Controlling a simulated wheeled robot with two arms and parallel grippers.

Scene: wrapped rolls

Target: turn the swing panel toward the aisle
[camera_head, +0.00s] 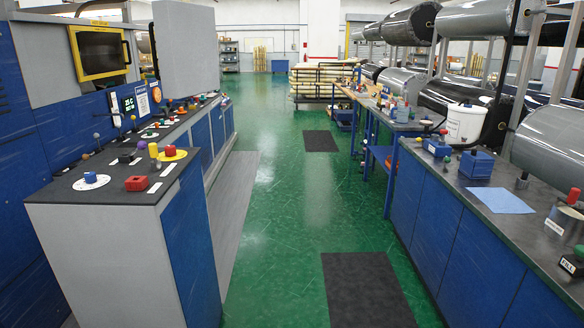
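A large plain grey panel (186,48), which looks like the swing panel, stands upright above the left console (112,205), at the aisle side. Neither of my grippers shows in the view.
The green aisle floor (283,215) is open, with dark mats (366,290) and a grey strip (232,200) along the console. Knobs and buttons cover the console top. Blue workbenches (450,215) line the right, under racks of wrapped rolls (552,140). A pallet stack (318,82) stands farther back.

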